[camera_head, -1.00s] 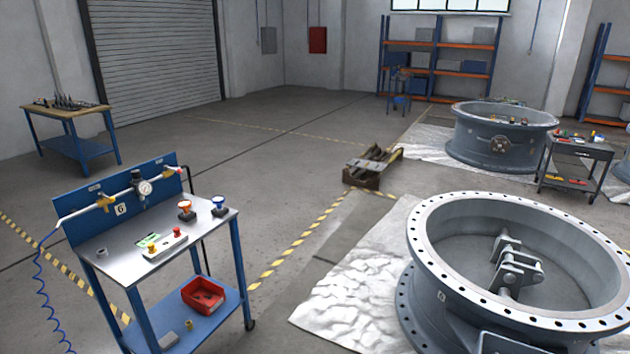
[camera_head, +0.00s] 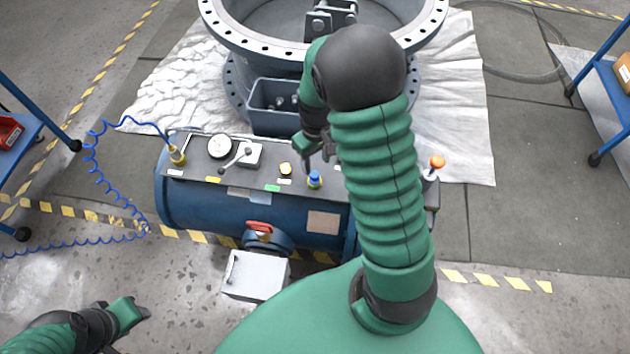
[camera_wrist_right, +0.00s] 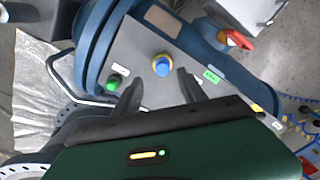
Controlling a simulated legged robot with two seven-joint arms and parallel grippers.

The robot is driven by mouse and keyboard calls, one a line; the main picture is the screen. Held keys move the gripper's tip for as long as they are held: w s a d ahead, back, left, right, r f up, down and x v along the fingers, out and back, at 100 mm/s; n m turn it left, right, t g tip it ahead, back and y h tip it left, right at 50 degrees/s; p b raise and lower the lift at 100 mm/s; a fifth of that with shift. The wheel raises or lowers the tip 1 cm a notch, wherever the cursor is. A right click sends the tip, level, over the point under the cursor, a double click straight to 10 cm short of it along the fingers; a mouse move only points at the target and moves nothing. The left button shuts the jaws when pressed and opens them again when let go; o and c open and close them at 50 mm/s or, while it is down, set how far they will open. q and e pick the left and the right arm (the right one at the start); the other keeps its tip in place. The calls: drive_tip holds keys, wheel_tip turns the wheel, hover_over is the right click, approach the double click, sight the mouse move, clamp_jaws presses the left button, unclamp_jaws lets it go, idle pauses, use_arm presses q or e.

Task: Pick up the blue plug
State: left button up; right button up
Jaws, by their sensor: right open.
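The blue plug (camera_head: 314,179) stands upright in a yellow-ringed seat on the top panel of a blue tank (camera_head: 205,200). It also shows in the right wrist view (camera_wrist_right: 162,66), just beyond my fingertips and roughly centred between them. My right gripper (camera_head: 318,160) is open and empty, close to the plug on its far side in the head view; its fingers (camera_wrist_right: 160,84) are apart in the wrist view. I cannot see contact with the plug. My left gripper (camera_head: 137,312) is at the bottom left, away from the tank; its finger opening is unclear.
The panel carries a gauge (camera_head: 219,147), a lever valve (camera_head: 240,155) and a hose fitting (camera_head: 177,156). An orange-topped plug (camera_head: 437,162) stands at its right end. A green knob (camera_wrist_right: 114,82) sits beside one finger. A large valve ring (camera_head: 270,45) stands behind the tank.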

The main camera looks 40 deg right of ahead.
sight(314, 174)
drive_tip(key=shift+d+f, duration=0.3)
drive_tip(key=shift+f, duration=0.55)
drive_tip(key=shift+w+f, duration=0.1)
drive_tip(key=shift+f, duration=0.2)
drive_tip(key=f+b, duration=0.1)
drive_tip(key=f, duration=0.1)
drive_tip(key=a+f+b, duration=0.1)
drive_tip(key=f, duration=0.1)
drive_tip(key=shift+a, duration=0.15)
drive_tip(key=shift+f, duration=0.3)
drive_tip(key=shift+w+d, duration=0.1)
drive_tip(key=shift+d, duration=0.15)
drive_tip(key=shift+c, duration=1.1)
drive_tip(key=shift+a+r, duration=0.1)
drive_tip(key=shift+a, duration=0.05)
clamp_jaws()
